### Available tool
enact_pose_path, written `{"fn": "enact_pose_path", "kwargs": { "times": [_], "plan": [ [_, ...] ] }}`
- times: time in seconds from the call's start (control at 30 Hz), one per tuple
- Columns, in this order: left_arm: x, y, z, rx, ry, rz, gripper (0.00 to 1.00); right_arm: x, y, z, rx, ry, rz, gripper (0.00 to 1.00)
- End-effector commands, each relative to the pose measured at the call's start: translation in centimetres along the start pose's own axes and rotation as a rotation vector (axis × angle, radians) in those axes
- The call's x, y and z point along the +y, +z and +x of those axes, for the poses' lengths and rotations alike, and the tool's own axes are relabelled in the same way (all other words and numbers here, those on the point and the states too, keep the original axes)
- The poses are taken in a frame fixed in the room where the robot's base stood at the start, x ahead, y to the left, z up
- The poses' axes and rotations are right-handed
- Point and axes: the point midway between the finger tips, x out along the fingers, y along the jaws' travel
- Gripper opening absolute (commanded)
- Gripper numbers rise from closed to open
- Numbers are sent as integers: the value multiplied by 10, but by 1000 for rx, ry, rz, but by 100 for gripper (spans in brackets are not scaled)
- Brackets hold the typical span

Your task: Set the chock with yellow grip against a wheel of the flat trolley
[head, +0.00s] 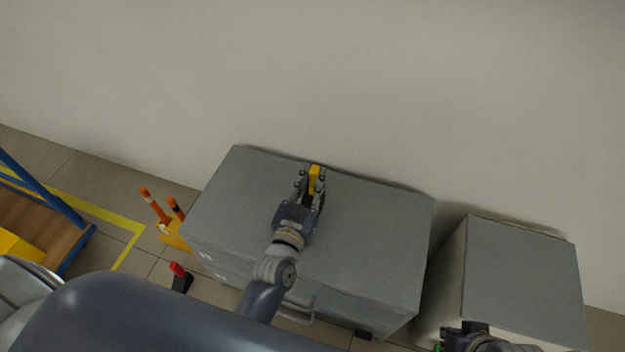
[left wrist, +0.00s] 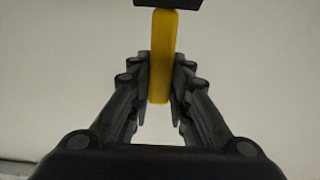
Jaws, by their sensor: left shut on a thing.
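My left gripper (head: 311,186) is shut on the yellow grip (head: 316,177) of the chock, above the grey cabinet top. In the left wrist view the yellow grip (left wrist: 161,50) stands between the two fingers, and a dark part of the chock (left wrist: 168,3) shows at the top edge. The rest of the chock is out of frame or hidden. A trolley with a blue frame and wooden deck (head: 38,222) is cut off at the left; its wheels are not visible. My right gripper (head: 465,338) is partly in view at the bottom right; its fingers are unclear.
A grey cabinet (head: 370,240) stands by the wall, with a second one (head: 525,275) to its right. A red-gripped dark object (head: 180,277) and a yellow item with orange posts (head: 172,233) are on the floor left of it. Yellow tape (head: 128,253) marks the floor.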

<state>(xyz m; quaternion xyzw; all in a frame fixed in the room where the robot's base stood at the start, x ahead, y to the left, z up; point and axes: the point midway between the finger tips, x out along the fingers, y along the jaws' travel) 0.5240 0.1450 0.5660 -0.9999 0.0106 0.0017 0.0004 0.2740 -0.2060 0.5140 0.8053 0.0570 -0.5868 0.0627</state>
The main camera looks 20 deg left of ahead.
Motion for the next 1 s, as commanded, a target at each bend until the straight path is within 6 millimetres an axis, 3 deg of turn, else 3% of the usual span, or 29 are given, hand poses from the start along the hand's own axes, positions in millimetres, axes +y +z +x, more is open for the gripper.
{"fn": "enact_pose_path", "kwargs": {
  "times": [0.07,0.1,0.17,0.2,0.57,0.77,1.0],
  "plan": [
    [0,2,0,1,0,0,0,0,0,1,2,0,0,0],
    [0,3,0,-1,0,0,22,0,-1,1,4,0,0,0],
    [0,3,0,-1,0,0,36,0,-1,1,5,0,0,0],
    [0,3,0,-1,0,0,38,0,-1,1,5,0,0,0],
    [0,-2,0,0,-1,-1,38,0,-1,-1,4,-1,-1,0],
    [0,0,-26,-5,0,0,38,0,-2,-6,1,0,-1,0],
    [0,0,-76,-6,1,1,38,0,-4,-13,1,0,0,0]
  ]
}}
